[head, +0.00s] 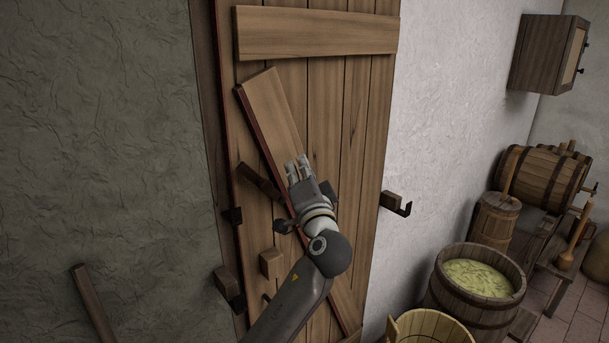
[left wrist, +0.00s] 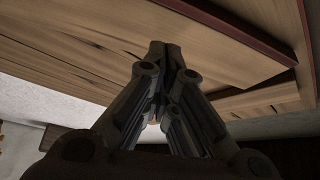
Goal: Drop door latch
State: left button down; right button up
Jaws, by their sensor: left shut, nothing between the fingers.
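The plank door (head: 325,120) stands shut in the wall, with a diagonal brace across it. A short dark wooden bar (head: 260,180), which looks like the latch, lies slanted on the door, its upper end to the left. Its lower right part runs behind my left gripper (head: 297,167), so I cannot tell where it ends. My left gripper is shut and empty, in front of the brace, its fingers pointing up. In the left wrist view the fingers (left wrist: 164,52) are closed together against the planks. I cannot tell if they touch the bar. My right gripper is not in view.
A dark hook (head: 397,203) sits on the wall right of the door. Dark brackets (head: 229,290) and a wooden block (head: 271,263) are at the left edge. Barrels (head: 475,290) and a tub (head: 430,328) stand at the lower right.

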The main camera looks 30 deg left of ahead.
aim_at(267, 188)
pick_arm(q)
jog(key=s+a+f, duration=0.1)
jog(key=s+f+p, duration=0.1)
jog(key=s, duration=0.1)
jog(key=shift+a+f, duration=0.1)
jog(key=shift+a, duration=0.25)
